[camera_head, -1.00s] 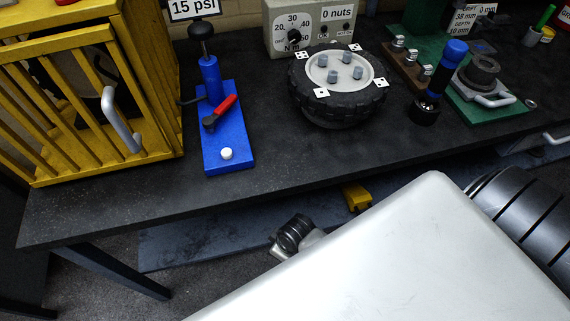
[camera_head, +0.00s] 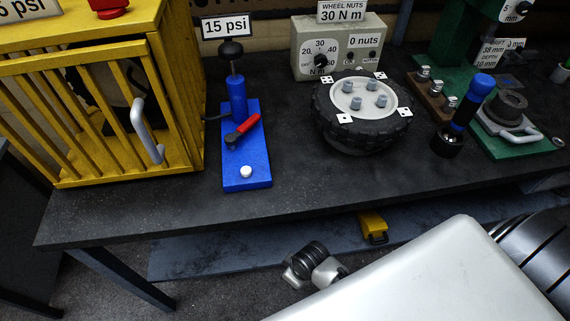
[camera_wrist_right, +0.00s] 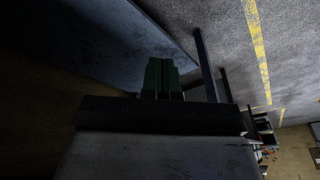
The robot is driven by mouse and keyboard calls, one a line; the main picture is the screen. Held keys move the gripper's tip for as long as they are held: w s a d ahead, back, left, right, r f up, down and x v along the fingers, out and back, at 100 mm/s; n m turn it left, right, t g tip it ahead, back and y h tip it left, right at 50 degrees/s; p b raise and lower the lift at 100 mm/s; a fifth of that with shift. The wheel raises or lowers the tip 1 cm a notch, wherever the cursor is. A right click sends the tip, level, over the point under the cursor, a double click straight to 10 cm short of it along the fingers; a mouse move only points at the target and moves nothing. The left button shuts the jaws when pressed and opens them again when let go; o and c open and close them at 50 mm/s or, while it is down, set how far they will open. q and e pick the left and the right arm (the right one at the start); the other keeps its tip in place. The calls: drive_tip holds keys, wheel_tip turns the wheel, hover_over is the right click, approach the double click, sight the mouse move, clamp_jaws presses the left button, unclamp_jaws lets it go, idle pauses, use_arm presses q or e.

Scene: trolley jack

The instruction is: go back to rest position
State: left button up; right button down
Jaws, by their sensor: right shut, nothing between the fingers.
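My right gripper (camera_wrist_right: 160,75) shows in the right wrist view as two dark green fingers side by side, shut with nothing between them. Beyond the fingertips are a dark blue-grey surface, a dark post and grey floor; they appear to touch nothing. In the head view, pale and black parts of my own body fill the lower right, and no gripper fingers can be made out there. My left gripper is in neither view.
The dark workbench (camera_head: 300,195) carries a yellow cage (camera_head: 185,130), a blue pump (camera_head: 247,160), a wheel (camera_head: 360,135), a torque box (camera_head: 310,40) and a blue-handled tool (camera_head: 460,120). A yellow block (camera_head: 373,228) sits on the low shelf (camera_head: 230,260). A yellow line (camera_wrist_right: 258,45) crosses the floor.

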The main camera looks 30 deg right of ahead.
drive_tip(key=s+d+f+m+h, duration=0.1)
drive_tip(key=s+d+f, duration=0.2)
drive_tip(key=s+f, duration=0.6)
drive_tip(key=s+d+f+m+g, duration=0.1)
drive_tip(key=s+d+f, duration=0.3)
drive_tip(key=s+f, duration=0.6)
drive_tip(key=s+m, duration=0.1)
drive_tip(key=s, duration=0.4)
drive_tip(key=shift+s+d+f+h, duration=0.2)
drive_tip(key=shift+s+d+h, duration=0.1)
drive_tip(key=shift+h, duration=0.1)
drive_tip(key=shift+d, duration=0.1)
